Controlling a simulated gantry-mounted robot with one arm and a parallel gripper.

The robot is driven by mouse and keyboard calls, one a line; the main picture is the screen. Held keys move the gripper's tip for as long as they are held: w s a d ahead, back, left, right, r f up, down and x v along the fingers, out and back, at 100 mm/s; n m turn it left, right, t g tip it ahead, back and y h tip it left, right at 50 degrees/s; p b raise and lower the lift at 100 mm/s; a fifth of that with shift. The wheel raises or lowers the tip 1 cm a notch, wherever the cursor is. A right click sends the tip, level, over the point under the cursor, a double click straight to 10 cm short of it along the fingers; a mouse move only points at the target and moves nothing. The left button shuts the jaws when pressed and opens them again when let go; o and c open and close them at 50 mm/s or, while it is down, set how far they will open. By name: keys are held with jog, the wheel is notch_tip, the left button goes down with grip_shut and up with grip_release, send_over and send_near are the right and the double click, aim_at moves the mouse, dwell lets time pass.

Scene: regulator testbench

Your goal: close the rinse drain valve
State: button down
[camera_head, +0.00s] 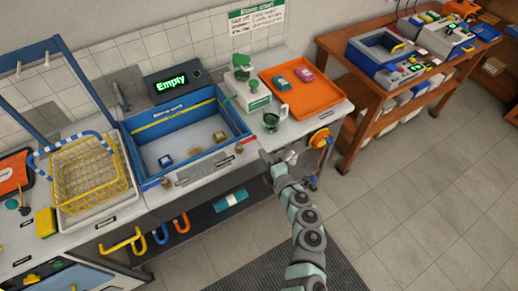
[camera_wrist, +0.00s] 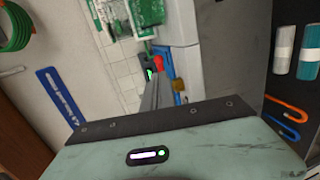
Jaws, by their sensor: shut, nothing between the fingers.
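The blue-rimmed rinse basin (camera_head: 131,152) is set in the counter, with a dark display (camera_head: 171,83) reading "Empty" behind it. Small red parts show at its front right corner (camera_head: 240,147). I cannot tell for sure which part is the drain valve or how its handle stands. My gripper (camera_head: 266,157) is near the counter's front edge, right of the basin. In the wrist view its narrow fingers (camera_wrist: 153,92) are shut and empty. Beyond them are a small red knob (camera_wrist: 157,62) and a yellow-brown part (camera_wrist: 179,86); contact cannot be judged.
A yellow wire basket (camera_head: 90,172) stands left of the basin. An orange tray (camera_head: 301,87) and a green-and-white device (camera_head: 247,90) are on the counter's right. Floor at right is clear.

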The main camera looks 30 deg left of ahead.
jog(key=b+v, duration=0.1)
jog(key=v, duration=0.6)
jog(key=shift+w+d, duration=0.15)
jog(key=shift+d, duration=0.2)
jog(key=shift+r, duration=0.1)
